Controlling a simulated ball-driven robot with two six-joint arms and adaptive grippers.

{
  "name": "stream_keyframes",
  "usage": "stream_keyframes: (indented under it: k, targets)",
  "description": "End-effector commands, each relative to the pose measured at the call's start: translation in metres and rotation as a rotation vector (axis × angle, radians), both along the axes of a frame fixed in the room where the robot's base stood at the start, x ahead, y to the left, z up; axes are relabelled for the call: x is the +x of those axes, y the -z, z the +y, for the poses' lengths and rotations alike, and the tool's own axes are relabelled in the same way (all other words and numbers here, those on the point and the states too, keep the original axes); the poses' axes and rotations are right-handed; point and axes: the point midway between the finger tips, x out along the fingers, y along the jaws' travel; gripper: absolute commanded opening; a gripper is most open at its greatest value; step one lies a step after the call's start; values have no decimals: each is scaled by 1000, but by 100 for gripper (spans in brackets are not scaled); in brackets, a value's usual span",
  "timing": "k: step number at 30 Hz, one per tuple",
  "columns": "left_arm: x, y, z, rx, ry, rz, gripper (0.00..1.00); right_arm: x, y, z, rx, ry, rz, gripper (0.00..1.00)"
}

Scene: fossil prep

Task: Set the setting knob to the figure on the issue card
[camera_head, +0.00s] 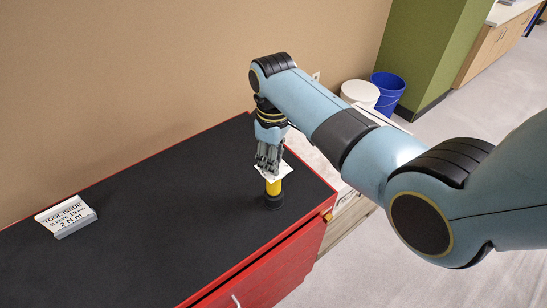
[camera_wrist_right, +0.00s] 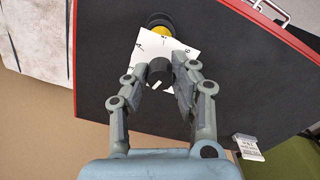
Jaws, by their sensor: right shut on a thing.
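The black setting knob (camera_wrist_right: 159,72) has a white pointer line and sits over a white dial plate (camera_wrist_right: 150,48) with small figures. Its pointer lies toward the lower side of the wrist view; the figure there is hidden. The plate tops a yellow post (camera_head: 273,187) with a black base, upright on the bench. My right gripper (camera_head: 268,165) is above it, pointing down, and shut on the knob, with a finger on each side in the wrist view (camera_wrist_right: 160,82). The issue card (camera_head: 66,216) reads "TOOL ISSUE" and "2 N m". My left gripper is out of view.
The red cabinet has a black top (camera_head: 150,215), mostly clear between the card and the post. The post stands close to the cabinet's right edge. A white bin (camera_head: 360,94) and a blue bin (camera_head: 388,88) stand on the floor beyond. A tan wall runs behind.

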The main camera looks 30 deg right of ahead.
Motion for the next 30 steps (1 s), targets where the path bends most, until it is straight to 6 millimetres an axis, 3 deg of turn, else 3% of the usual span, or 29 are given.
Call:
stream_keyframes:
  k: [10, 11, 15, 25, 30]
  targets:
    - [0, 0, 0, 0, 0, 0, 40, 1, -1, 1, 2, -2, -3, 0]
    - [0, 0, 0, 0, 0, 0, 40, 1, -1, 1, 2, -1, -3, 28]
    - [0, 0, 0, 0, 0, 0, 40, 1, 0, 0, 1, -1, -2, 47]
    - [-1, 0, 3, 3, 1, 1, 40, 0, -3, 0, 1, -1, -1, 48]
    - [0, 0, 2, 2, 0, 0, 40, 1, -28, 0, 0, -1, -4, 48]
